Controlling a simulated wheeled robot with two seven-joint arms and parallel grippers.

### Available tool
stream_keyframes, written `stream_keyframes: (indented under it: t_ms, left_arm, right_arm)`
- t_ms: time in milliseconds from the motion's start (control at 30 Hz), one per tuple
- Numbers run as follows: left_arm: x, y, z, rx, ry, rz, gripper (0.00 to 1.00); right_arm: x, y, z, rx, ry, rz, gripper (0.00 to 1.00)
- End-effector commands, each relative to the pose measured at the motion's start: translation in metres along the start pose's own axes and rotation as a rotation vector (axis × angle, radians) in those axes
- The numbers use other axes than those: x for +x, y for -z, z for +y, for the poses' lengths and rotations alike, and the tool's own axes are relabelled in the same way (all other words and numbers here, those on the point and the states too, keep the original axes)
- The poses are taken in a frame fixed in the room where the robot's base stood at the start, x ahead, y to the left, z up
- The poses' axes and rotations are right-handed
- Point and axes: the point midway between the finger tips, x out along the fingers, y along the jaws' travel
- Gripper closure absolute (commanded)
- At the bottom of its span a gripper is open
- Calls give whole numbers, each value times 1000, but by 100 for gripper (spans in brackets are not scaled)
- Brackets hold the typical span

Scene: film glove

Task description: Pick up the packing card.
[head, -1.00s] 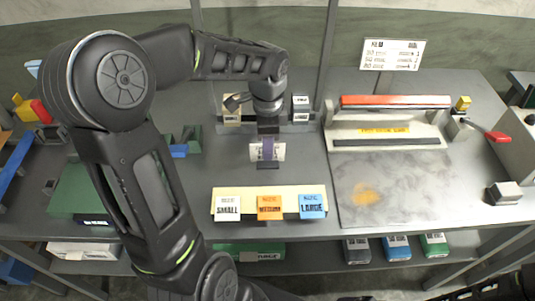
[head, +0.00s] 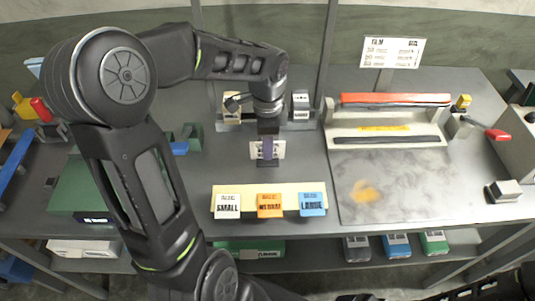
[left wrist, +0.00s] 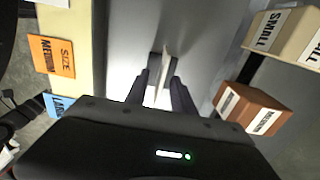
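The packing card (head: 278,150) is a small pale card with dark marks on the grey table, behind the row of size labels. My left gripper (head: 267,150) reaches down over it from above, and a dark purplish strip covers the card's middle. In the left wrist view the card (left wrist: 165,68) shows nearly edge-on as a thin pale upright strip. It lies between the two fingers of my left gripper (left wrist: 163,85), with a gap visible on each side. The fingers look open around it. My right gripper is not clearly in view; only dark arm parts show at the bottom right.
The small (head: 227,206), medium (head: 269,205) and large (head: 312,204) labels sit on a cream strip in front. Small boxes (head: 232,107) (head: 300,104) stand behind. A sealer with a red bar (head: 395,100) and a grey plate (head: 400,185) are to the right.

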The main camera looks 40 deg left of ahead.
Motion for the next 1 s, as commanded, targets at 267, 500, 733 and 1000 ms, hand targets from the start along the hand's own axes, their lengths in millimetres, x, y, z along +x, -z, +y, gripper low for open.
stream_keyframes:
  t_ms: [267,500,733,1000]
  left_arm:
    - [3,0,0,0,0,0,70]
    - [3,0,0,0,0,0,71]
    - [3,0,0,0,0,0,90]
    - [3,0,0,0,0,0,100]
  right_arm:
    - [2,0,1,0,0,0,18]
    - [2,0,1,0,0,0,18]
    - [2,0,1,0,0,0,18]
    - [2,0,1,0,0,0,18]
